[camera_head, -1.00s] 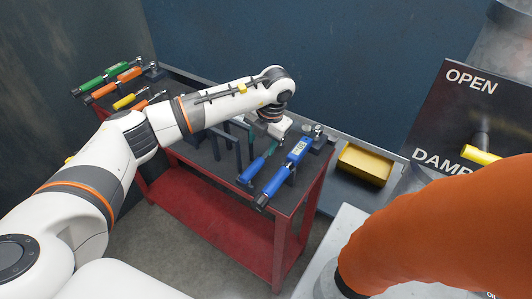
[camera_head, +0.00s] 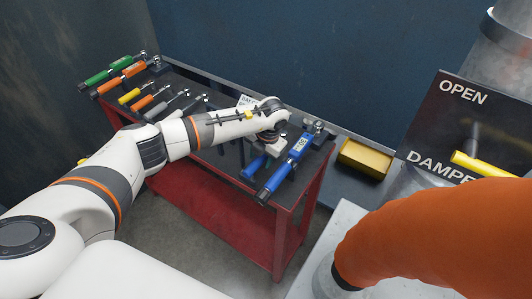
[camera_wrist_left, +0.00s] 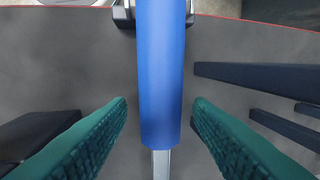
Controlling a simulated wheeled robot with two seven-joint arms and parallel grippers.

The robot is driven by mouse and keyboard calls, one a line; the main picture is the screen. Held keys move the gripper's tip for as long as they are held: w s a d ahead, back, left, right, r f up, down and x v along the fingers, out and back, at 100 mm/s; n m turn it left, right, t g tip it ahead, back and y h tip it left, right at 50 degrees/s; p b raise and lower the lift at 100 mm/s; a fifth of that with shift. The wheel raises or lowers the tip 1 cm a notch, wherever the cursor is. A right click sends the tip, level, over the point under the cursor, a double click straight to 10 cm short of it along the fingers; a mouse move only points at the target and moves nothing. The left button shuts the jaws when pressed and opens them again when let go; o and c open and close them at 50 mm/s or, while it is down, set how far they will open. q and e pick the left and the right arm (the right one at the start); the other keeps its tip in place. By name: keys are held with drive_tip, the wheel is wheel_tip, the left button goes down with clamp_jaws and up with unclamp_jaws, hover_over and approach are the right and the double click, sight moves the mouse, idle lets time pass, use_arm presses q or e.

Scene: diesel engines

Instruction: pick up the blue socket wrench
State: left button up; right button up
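The blue socket wrench has a blue handle (camera_head: 254,166) on the black top of the tool cart, in the head view. Its far part is hidden by my left gripper (camera_head: 266,150), which is over it. In the left wrist view the blue handle (camera_wrist_left: 162,65) and its metal shaft (camera_wrist_left: 161,164) run between the two green fingers of the left gripper (camera_wrist_left: 160,112). The fingers are open, one on each side, with gaps to the handle. A holder grips the handle's outer end. My right gripper is not in view.
A larger blue tool with a display (camera_head: 287,166) lies close to the right of the wrench. Dark bars (camera_wrist_left: 250,76) stand beside it in the wrist view. Several other tools, including a green one (camera_head: 108,70), lie at the cart's left. A yellow box (camera_head: 364,157) is at right.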

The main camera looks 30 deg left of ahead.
use_arm(q)
clamp_jaws()
drive_tip(key=shift+r, duration=0.1)
